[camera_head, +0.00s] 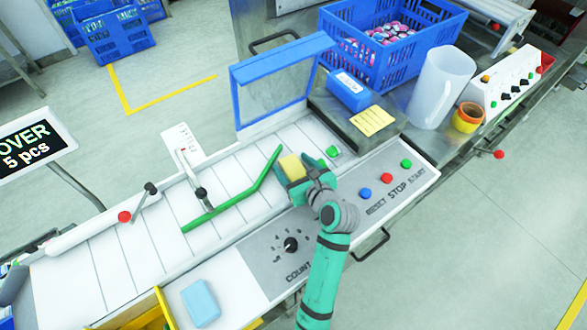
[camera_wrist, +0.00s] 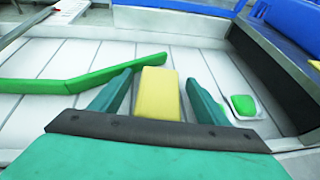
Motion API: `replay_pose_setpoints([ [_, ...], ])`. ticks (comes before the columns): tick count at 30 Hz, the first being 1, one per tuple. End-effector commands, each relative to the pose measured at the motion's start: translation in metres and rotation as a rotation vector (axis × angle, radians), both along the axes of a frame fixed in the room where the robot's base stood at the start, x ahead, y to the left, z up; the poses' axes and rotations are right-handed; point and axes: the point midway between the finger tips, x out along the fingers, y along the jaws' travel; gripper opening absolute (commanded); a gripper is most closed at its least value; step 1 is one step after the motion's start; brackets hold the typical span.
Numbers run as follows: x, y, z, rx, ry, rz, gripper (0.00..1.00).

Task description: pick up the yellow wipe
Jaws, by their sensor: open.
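The yellow wipe (camera_head: 291,166) is a small yellow block on the white slatted conveyor bed. In the wrist view the yellow wipe (camera_wrist: 158,95) stands between the two fingers of my gripper (camera_wrist: 160,84). A gap shows on each side of it, so the fingers are apart from it. In the head view my gripper (camera_head: 294,180) is low over the bed, with the wipe at its fingertips. My gripper partly covers the wipe's near end, and the wrist bracket hides its lower part.
A green bent guide bar (camera_head: 240,196) lies left of my gripper. A green packet (camera_head: 333,151) lies close on the right. A clear blue-framed guard (camera_head: 280,82) stands behind. A light blue wipe (camera_head: 200,303) is at front left. Red, blue and green buttons (camera_head: 387,178) are at right.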

Motion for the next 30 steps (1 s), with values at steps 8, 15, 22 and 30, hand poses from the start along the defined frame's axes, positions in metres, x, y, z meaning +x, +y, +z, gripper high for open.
replay_pose_setpoints([
  [8, 0.0, 0.0, 0.0, 0.0, 0.0, 0.0, 0.25],
  [15, 0.0, 0.0, 0.001, 0.0, 0.0, 0.0, 0.25],
  [22, 0.0, 0.0, 0.025, 0.0, -0.006, 0.0, 0.25],
  [30, 0.0, 0.0, 0.075, -0.001, -0.005, 0.001, 0.25],
])
